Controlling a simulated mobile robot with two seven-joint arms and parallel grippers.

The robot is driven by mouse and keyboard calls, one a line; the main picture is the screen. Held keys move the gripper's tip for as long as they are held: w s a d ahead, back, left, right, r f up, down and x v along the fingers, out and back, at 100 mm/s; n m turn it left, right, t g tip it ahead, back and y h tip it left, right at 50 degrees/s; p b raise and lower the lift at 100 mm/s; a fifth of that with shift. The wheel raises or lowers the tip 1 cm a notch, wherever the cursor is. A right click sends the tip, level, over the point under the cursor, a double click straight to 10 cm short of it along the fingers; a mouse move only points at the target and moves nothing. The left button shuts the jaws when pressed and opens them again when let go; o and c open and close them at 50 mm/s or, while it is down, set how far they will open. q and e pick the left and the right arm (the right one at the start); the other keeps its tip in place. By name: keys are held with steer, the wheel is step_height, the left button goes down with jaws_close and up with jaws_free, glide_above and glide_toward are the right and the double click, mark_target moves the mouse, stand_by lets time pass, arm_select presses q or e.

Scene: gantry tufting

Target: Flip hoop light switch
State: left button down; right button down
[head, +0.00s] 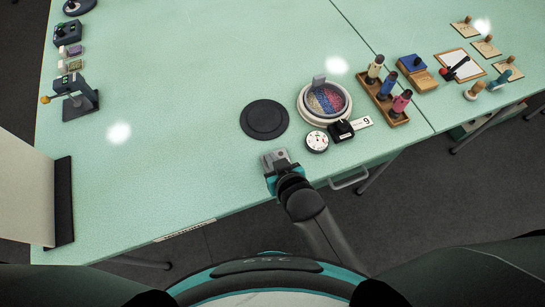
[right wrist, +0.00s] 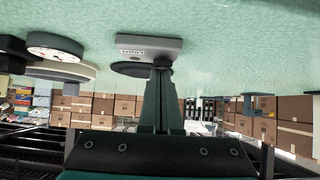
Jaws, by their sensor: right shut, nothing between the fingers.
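A small grey box (head: 272,156) sits near the table's front edge, in front of the black disc. In the right wrist view, which is upside down, the grey box (right wrist: 150,47) carries a small label that seems to read LIGHT. My right gripper (head: 283,167) is shut and empty, its tips at the box's near side. In the right wrist view the fingertips (right wrist: 162,68) overlap the box's edge; I cannot tell whether they touch it. The switch's position is hidden or too small to tell. The round hoop (head: 325,101) with coloured fabric stands to the right. My left gripper is not in view.
A black disc (head: 264,119) lies just behind the grey box. A round white dial (head: 317,141) and a black device (head: 341,130) stand to its right. A wooden rack (head: 382,98) holds several coloured spools. The table's left middle is clear.

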steer(key=shift+w+a+r+p, duration=0.2)
steer(key=shift+w+r+p, duration=0.15)
steer(key=shift+w, duration=0.35)
steer(key=shift+r, duration=0.1)
steer(key=shift+w+r+p, duration=0.1)
steer(key=shift+r+p, duration=0.45)
steer(key=shift+p, duration=0.15)
steer(key=r+p, duration=0.3)
steer(key=shift+w+a+r+p, duration=0.1)
steer(key=shift+w+r+p, duration=0.1)
steer(key=shift+p, duration=0.2)
steer(key=s+d+r+p, duration=0.1)
steer(key=s+r, duration=0.4)
steer(key=r, duration=0.2)
steer(key=shift+d+r+p, duration=0.25)
steer(key=shift+d+p, duration=0.1)
steer(key=shift+p, duration=0.05)
steer(key=shift+s+d, duration=0.1)
